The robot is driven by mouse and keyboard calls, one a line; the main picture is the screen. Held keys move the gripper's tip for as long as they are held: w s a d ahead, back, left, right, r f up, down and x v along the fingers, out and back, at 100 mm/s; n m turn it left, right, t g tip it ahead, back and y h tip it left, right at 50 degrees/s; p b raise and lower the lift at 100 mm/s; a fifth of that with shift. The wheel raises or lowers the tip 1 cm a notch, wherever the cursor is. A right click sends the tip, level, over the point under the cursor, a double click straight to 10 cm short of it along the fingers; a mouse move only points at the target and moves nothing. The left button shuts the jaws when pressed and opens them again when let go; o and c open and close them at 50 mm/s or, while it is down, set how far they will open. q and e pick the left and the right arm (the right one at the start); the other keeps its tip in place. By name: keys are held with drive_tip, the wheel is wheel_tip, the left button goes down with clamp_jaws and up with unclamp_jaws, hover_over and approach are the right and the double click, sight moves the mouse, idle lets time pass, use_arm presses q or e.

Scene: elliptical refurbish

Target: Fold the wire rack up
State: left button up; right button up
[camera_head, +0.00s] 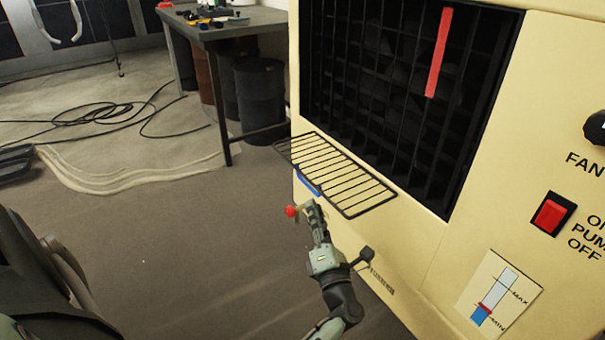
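The black wire rack (350,187) sticks out roughly level from the cream cooler cabinet (415,240), below its dark grille. A blue strip (307,181) shows at the rack's left end. My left gripper (309,209) is just below and in front of the rack's near edge, close to the blue strip. I see no clear grip on the rack, and its small fingers do not show whether they are open or shut. A red ball (291,211) shows beside the fingertips; I cannot tell what it belongs to. My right gripper is not in view.
The cabinet's dark grille (400,90) carries a red strip (439,52). A red switch (551,214) and a level gauge (493,297) are at the right. A workbench (235,22), a dark barrel (262,100) and loose cables (95,115) lie behind left.

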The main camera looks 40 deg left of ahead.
sight(307, 184)
use_arm(q)
drive_tip(key=shift+x, duration=4.4)
clamp_jaws()
